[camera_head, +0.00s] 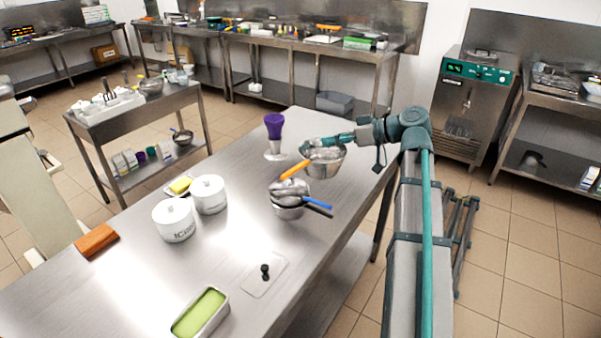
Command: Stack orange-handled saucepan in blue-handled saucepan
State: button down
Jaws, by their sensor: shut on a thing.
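The orange-handled saucepan (325,165) hangs above the steel table, behind and slightly right of the other pans. Its orange handle (294,169) points to the lower left. My gripper (312,145) is at the far side of this pan's rim and shut on it; the fingertips are small and partly hidden. The blue-handled saucepan (289,198) stands on the table in a small cluster of metal pans, its blue handle (318,203) pointing right. A dark handle (319,211) sticks out just below the blue one. How the pans in the cluster are nested is hard to make out.
A purple-topped cup (274,133) stands behind the pans. Two white canisters (174,220) stand to the left, near a yellow block on a tray (180,185). A white plate with a black knob (265,272) and a green-filled tub (201,314) lie in front.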

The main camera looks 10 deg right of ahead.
aim_at(312, 141)
jog(key=x, duration=0.2)
jog(key=p+x, duration=0.1)
jog(key=x, duration=0.1)
jog(key=w+p+x, duration=0.1)
jog(key=x, duration=0.1)
jog(key=shift+w+d, duration=0.1)
jog(key=shift+w+a+f+p, duration=0.5)
jog(key=shift+w+f+p, duration=0.1)
jog(key=shift+f, duration=0.9)
jog(key=shift+w+a+f+p, duration=0.45)
jog(key=shift+w+f+p, duration=0.1)
jog(key=shift+f, duration=0.95)
jog(key=shift+w+a+f+p, duration=0.5)
jog(key=shift+f+p, duration=0.1)
jog(key=shift+f, duration=0.95)
jog(key=shift+f+b, duration=0.65)
jog(key=shift+b, duration=0.35)
jog(key=c, duration=1.3)
grip_release()
